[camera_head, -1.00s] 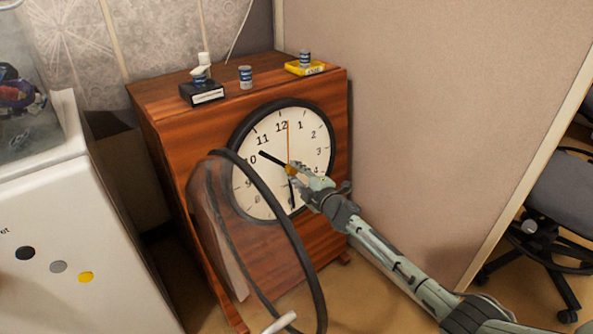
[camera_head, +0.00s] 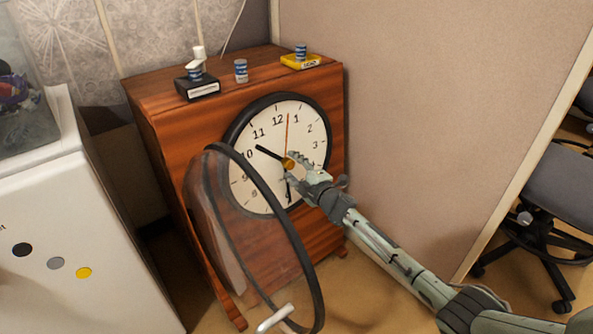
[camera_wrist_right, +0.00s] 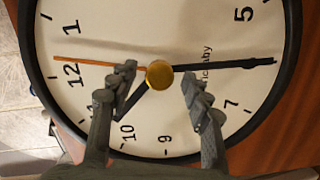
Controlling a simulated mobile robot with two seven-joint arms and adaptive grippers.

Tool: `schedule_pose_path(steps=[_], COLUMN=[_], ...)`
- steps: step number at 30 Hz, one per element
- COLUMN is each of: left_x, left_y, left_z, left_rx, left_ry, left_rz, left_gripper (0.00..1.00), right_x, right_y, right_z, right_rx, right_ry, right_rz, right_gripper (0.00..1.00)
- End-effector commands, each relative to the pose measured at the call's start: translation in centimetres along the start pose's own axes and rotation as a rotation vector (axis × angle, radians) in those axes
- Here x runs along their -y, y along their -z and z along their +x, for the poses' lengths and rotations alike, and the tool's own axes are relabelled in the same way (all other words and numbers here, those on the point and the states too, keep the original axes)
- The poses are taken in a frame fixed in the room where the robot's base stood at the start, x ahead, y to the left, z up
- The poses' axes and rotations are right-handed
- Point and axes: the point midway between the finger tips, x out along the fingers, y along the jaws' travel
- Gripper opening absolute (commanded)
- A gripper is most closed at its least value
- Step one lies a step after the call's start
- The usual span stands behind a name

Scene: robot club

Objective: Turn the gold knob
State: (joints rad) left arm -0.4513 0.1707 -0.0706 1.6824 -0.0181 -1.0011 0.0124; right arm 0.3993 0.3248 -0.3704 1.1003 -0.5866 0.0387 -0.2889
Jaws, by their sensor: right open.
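The gold knob (camera_head: 288,163) sits at the middle of a white clock face (camera_head: 268,182) with black numbers, on the front of a wooden cabinet. The knob also shows in the right wrist view (camera_wrist_right: 159,74). My right gripper (camera_head: 292,166) is open at the clock face. In the right wrist view its two fingertips (camera_wrist_right: 157,82) are on either side of the knob, with a gap to each side. Whether they reach the knob's depth I cannot tell. The dark hands point near 10 and 6, and the thin orange hand points just past 12. My left gripper is not in view.
The clock's round glass cover (camera_head: 262,235) with a black rim hangs open to the left. Small cans and boxes stand on the cabinet top (camera_head: 260,65). A white appliance (camera_head: 80,240) is at left, a partition wall (camera_head: 410,110) and an office chair (camera_head: 560,190) at right.

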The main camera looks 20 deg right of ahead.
Motion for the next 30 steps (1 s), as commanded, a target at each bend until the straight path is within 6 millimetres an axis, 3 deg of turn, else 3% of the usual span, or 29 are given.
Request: schedule_pose_path(steps=[5, 18, 24, 30], left_x=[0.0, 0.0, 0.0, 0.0], left_y=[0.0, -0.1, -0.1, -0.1], left_z=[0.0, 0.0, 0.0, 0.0], left_rx=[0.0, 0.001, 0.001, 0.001], left_ry=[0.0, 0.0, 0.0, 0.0], left_rz=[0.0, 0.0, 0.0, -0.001], left_gripper=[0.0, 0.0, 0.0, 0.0], right_x=[0.1, 0.2, 0.1, 0.1], right_y=[-0.1, 0.0, -0.1, 0.0], right_z=[-1.8, -10.4, -11.9, -12.0], right_rx=[0.001, 0.0, 0.001, 0.001], right_ry=[0.002, 0.003, 0.002, 0.001], right_rz=[-0.002, 0.0, 0.001, 0.0], right_gripper=[0.49, 0.49, 0.49, 0.49])
